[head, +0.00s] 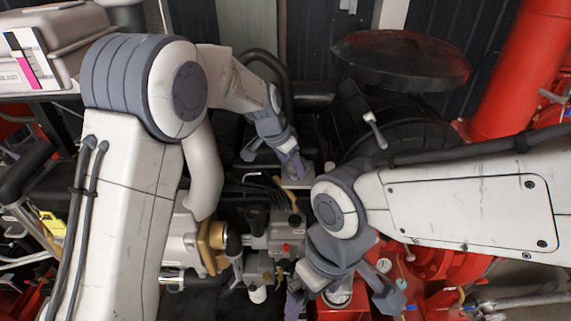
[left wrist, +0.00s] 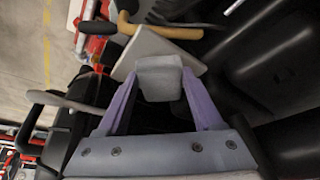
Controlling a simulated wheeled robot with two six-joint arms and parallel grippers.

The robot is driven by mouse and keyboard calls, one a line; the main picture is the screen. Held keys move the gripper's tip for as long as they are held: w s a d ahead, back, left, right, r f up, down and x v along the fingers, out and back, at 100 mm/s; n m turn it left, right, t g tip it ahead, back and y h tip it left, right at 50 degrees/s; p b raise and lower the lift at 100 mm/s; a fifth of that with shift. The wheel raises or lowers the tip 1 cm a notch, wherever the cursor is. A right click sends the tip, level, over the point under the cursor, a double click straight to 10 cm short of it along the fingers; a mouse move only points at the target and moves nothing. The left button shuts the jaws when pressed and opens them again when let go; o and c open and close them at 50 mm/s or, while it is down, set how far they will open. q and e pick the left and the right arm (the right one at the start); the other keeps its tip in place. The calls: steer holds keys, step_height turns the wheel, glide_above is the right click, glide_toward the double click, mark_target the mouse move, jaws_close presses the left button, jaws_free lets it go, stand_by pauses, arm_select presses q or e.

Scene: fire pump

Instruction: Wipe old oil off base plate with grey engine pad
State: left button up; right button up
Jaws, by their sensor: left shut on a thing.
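My left gripper (head: 272,157) reaches into the engine bay at upper middle, pointing down. In the left wrist view its purple fingers (left wrist: 160,92) are shut on the grey engine pad (left wrist: 158,77), a small block. The pale, flat base plate (left wrist: 163,48) lies just beyond the pad there; the pad overlaps it in view, and I cannot tell whether they touch. In the head view the plate (head: 298,182) shows partly below the left fingertips. Old oil cannot be made out. My right gripper (head: 341,296) is open at lower middle, fingers spread above red and metal parts.
A tan curved handle (left wrist: 165,30) runs close past the plate. Metal pump fittings (head: 272,238) stand below the left gripper. A dark round cover (head: 400,62) and a red pipe (head: 522,65) are at the upper right. The bay is crowded, with little free room.

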mark_target(306, 168)
arm_select(q)
steer(key=shift+d+f+p, duration=0.1)
steer(key=shift+d+p, duration=0.2)
steer(key=shift+d, duration=1.45)
steer(key=shift+f, duration=0.15)
steer(key=shift+a+f+b, duration=0.1)
steer(key=shift+a+b, duration=0.75)
steer(key=shift+a, duration=0.25)
steer(key=shift+a+b, duration=0.75)
steer(key=shift+a, duration=1.05)
steer(key=shift+a+r, duration=0.3)
steer(key=shift+a, duration=0.45)
step_height(306, 168, up, 6)
steer(key=p, duration=0.3)
steer(key=shift+p, duration=0.35)
